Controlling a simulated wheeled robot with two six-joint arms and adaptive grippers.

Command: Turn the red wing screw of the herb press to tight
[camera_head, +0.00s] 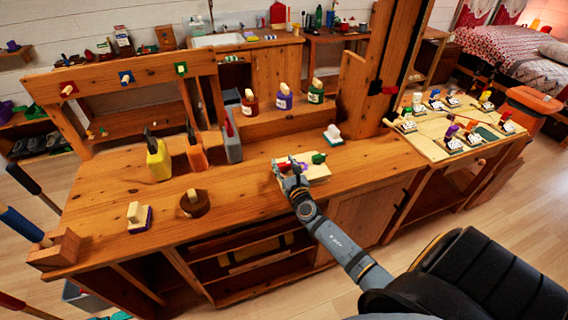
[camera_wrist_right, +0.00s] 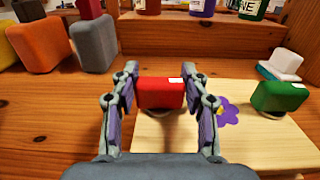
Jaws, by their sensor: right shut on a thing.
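The herb press is a pale wooden board (camera_head: 321,172) lying on the front part of the wooden workbench; it also shows in the right wrist view (camera_wrist_right: 255,142). My right gripper (camera_head: 286,171) is over its left part. In the right wrist view my right gripper (camera_wrist_right: 161,88) has one finger on each side of the red wing screw (camera_wrist_right: 160,95) and is shut on it. The red wing carries a small white mark on its upper right. A green wing screw (camera_wrist_right: 279,97) stands at the board's right, with a purple flower (camera_wrist_right: 228,110) between the two. My left gripper is not in view.
A white block piece (camera_head: 333,135) stands just behind the press. Yellow (camera_head: 159,160), orange (camera_head: 195,151) and grey (camera_head: 231,143) blocks stand to the left. Labelled jars (camera_head: 284,97) line the shelf behind. Bare bench lies left of the press.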

